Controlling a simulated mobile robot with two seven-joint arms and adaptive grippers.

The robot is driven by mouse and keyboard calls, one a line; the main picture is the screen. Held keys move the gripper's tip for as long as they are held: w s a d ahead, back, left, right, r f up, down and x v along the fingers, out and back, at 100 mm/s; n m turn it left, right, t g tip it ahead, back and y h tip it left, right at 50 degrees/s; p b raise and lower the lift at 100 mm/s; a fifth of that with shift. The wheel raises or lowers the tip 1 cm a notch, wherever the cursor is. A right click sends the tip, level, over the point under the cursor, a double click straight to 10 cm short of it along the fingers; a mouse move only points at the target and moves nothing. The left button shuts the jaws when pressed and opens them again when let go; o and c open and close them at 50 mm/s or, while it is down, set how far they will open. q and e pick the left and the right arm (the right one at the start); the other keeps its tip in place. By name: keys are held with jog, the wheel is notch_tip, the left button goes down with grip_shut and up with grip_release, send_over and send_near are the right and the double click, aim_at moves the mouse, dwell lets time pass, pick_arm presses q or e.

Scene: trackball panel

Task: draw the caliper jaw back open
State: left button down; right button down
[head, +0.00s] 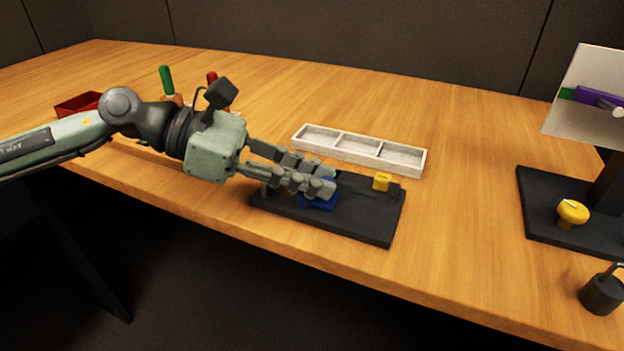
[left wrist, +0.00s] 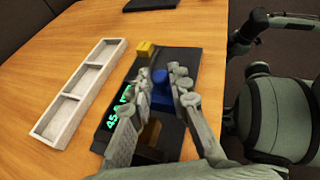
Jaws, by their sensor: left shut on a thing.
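The caliper is a dark base plate (head: 365,222) near the table's front edge, which also shows in the left wrist view (left wrist: 179,62). It carries a yellow block (head: 382,181) at one end, a blue sliding jaw (head: 318,203) and a brown block (left wrist: 152,133). In the left wrist view the blue jaw (left wrist: 160,90) stands apart from the yellow block (left wrist: 146,49). My left gripper (head: 322,184) is shut on the blue jaw, its fingers hiding part of it. A green-digit readout (left wrist: 116,106) is partly covered by a finger. My right gripper is not in view.
A white three-compartment tray (head: 360,148), empty, lies behind the caliper. At the right are a dark stand with a yellow knob (head: 572,212) and a dark cylinder (head: 602,293). A red bin (head: 78,104) and green-handled tool (head: 166,80) are at the left.

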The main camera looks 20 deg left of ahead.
pick_arm(q)
jog(key=c, duration=1.9)
grip_release()
jog(key=shift+s+d+r, duration=0.1)
jog(key=shift+o, duration=0.8)
jog(key=shift+d, duration=0.2)
jog(key=shift+a, duration=0.15)
jog(key=shift+v, duration=0.9)
jog(key=v, duration=1)
